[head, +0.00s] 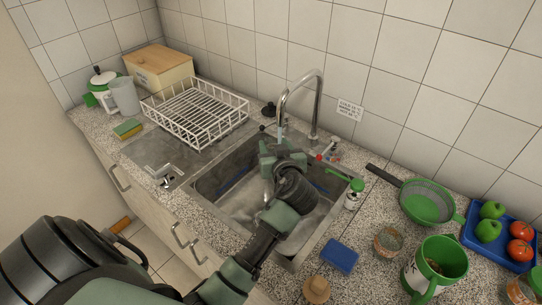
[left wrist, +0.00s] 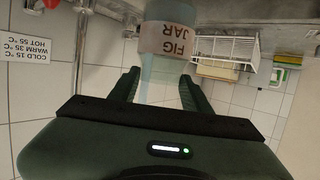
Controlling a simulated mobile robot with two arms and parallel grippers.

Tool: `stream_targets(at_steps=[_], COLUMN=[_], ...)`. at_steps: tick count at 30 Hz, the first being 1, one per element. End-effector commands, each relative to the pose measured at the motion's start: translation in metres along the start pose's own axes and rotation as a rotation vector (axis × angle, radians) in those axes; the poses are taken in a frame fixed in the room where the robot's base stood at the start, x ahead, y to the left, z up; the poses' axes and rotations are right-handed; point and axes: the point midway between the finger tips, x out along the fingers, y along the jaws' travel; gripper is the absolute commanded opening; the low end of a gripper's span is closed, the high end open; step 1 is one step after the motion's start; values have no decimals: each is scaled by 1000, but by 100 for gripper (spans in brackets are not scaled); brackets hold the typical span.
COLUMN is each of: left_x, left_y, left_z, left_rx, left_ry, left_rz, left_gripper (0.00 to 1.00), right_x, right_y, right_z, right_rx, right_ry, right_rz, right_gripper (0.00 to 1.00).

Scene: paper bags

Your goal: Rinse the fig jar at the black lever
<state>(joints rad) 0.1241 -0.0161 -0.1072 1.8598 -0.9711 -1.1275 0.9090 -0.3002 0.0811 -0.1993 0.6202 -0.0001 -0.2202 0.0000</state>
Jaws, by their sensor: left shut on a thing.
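The fig jar (left wrist: 172,42), pale glass with a "FIG JAR" label, is between the fingers of my left gripper (left wrist: 160,88) in the left wrist view. In the head view my left gripper (head: 281,151) is shut over the sink (head: 215,181), just under the end of the curved metal tap (head: 315,88). There the gripper mostly hides the jar. A pale streak below the gripper may be water; I cannot be sure. A small black fitting (head: 268,109) stands behind the sink, left of the tap. I cannot tell whether it is the black lever. My right gripper is not in view.
A temperature sign (head: 350,109) is on the tiled wall. A white dish rack (head: 198,115) stands left of the sink. A soap bottle (head: 353,193), green colander (head: 428,202), green-rimmed pot (head: 418,283) and blue tray (head: 470,238) crowd the right counter.

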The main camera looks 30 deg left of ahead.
Motion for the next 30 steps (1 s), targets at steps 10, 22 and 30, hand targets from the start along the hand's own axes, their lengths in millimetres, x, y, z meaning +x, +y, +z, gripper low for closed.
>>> stream_targets(at_steps=[10, 22, 30], left_x=[-4, -24, -40], left_y=[4, -14, -28], left_z=[0, 6, 12], left_rx=[-1, -2, -2], left_ry=[2, 2, 1], left_rz=[1, 1, 1], left_gripper=[0, 0, 0], right_x=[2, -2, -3], right_y=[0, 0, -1], right_z=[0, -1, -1], right_rx=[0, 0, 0], right_ry=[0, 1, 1], right_rz=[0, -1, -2], right_gripper=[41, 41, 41])
